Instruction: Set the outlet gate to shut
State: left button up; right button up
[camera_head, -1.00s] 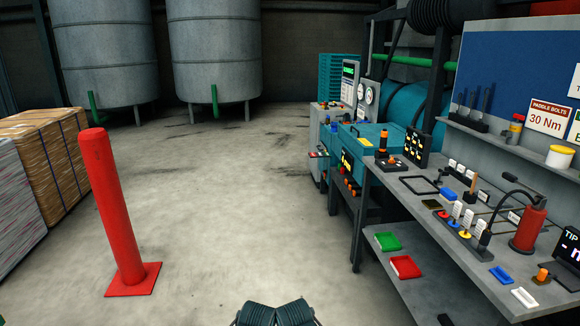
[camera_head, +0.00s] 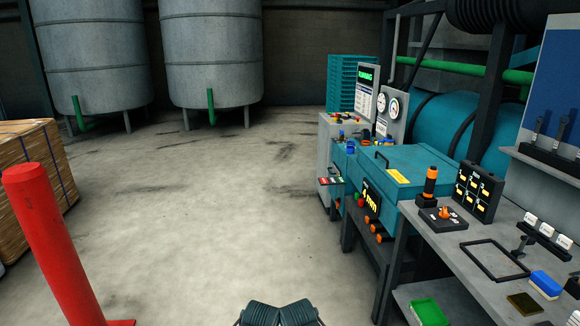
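No part that I can pick out for certain as the outlet gate shows. The teal machine (camera_head: 415,165) stands right of centre, with a grey control cabinet (camera_head: 338,130) at its far end and a lit green screen (camera_head: 367,75) above it. Several small coloured controls sit on the cabinet top, too small to tell apart. An upright orange and black handle (camera_head: 430,187) stands at the bench's far end, near a black box with an orange knob (camera_head: 444,213). Neither of my grippers is in view; only dark parts of my own body show at the bottom edge.
Open concrete floor (camera_head: 220,230) lies ahead, left of the machine. A red bollard (camera_head: 50,245) stands at near left, beside a pallet stack (camera_head: 30,170). Two grey tanks (camera_head: 210,55) stand at the back. The grey workbench (camera_head: 475,240) fills the near right.

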aim_at(336, 173)
jog(key=i, duration=5)
